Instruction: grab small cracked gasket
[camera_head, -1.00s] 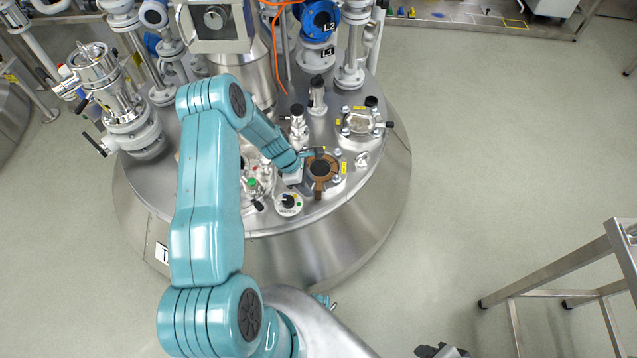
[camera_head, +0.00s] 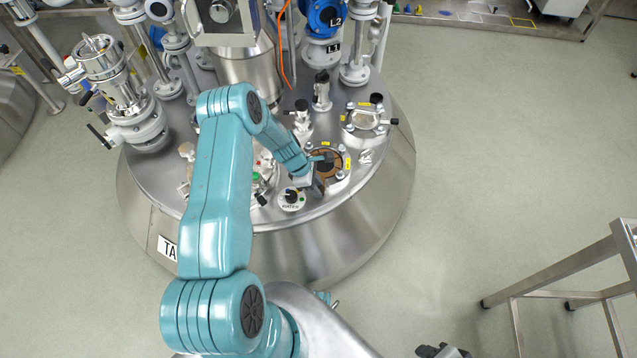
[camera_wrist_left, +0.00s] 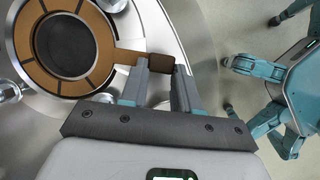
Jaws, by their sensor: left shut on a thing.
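The gasket (camera_head: 327,159) is a brown ring around a dark round opening on the tank lid. In the left wrist view the ring (camera_wrist_left: 103,28) shows dark lines across it, and a flat tab runs right from it to a dark brown end. My left gripper (camera_head: 316,172) is at the near side of the ring in the head view and partly covers it. In the left wrist view its two fingers (camera_wrist_left: 160,72) are on either side of the tab's dark end, shut on it. I cannot tell if the ring is lifted.
A flanged sight port (camera_head: 364,120) sits behind and right of the gasket. Valves and pipes (camera_head: 120,100) crowd the left and back. A metal frame table (camera_head: 560,268) stands right; the floor between is clear.

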